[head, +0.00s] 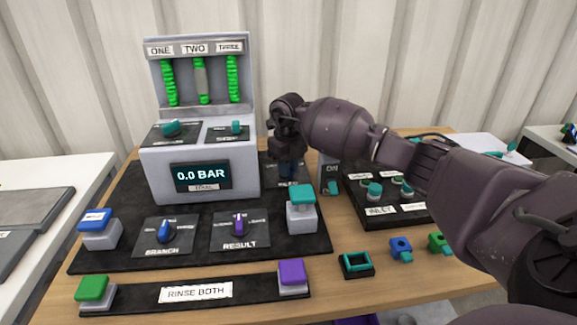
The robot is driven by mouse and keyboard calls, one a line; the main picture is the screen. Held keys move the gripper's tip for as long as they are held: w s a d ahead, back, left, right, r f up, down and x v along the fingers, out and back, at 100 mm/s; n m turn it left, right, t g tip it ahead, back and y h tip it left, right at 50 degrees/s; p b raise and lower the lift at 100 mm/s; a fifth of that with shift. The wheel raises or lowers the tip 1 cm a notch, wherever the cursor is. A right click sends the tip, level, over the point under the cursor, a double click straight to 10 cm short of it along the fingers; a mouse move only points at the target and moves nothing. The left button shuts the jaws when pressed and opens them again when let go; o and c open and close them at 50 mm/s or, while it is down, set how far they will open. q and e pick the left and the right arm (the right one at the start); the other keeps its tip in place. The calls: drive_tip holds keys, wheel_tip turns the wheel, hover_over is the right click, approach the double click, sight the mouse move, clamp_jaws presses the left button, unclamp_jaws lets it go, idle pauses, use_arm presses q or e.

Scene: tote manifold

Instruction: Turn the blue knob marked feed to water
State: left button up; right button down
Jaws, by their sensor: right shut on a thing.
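My right gripper (287,150) reaches in from the right, pointing down beside the right side of the grey console. It is shut on a blue knob (289,169) that stands on a dark plate there. My gripper hides most of this knob and its label, so I cannot read the marking or its setting. Another blue knob (163,236) stands on the plate labelled BRANCH, and a purple knob (240,224) on the plate labelled RESULT. My left gripper is not in view.
Button blocks in blue (96,228), teal (302,208), green (94,290) and purple (292,278) stand around. A dark INLET panel (385,217) and small loose fittings are at the right.

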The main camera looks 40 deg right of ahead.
drive_tip(key=shift+r+m+p, duration=0.25)
drive_tip(key=shift+m+p, duration=0.3)
drive_tip(key=shift+m, duration=0.35)
drive_tip(key=m+p, duration=0.1)
drive_tip(key=m, duration=0.1)
drive_tip(key=m+p, duration=0.1)
drive_tip(key=m, duration=0.1)
drive_tip(key=shift+a+m, duration=0.2)
drive_tip(key=shift+m, duration=0.1)
drive_tip(key=shift+w+m+p, duration=0.1)
drive_tip(key=shift+m+p, duration=0.6)
drive_tip(key=shift+m, duration=0.2)
drive_tip(key=m+p, duration=0.1)
drive_tip(key=m, duration=0.2)
drive_tip(key=shift+p, duration=0.3)
drive_tip(key=shift+w+a+f+m+p, duration=0.15)
drive_tip(key=shift+m+p, duration=0.25)
drive_tip(key=shift+m, duration=0.5)
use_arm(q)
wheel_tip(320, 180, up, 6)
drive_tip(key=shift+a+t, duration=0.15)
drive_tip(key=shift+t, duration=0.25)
use_arm(e)
drive_tip(key=shift+f+m, duration=0.15)
drive_tip(key=shift+m, duration=0.15)
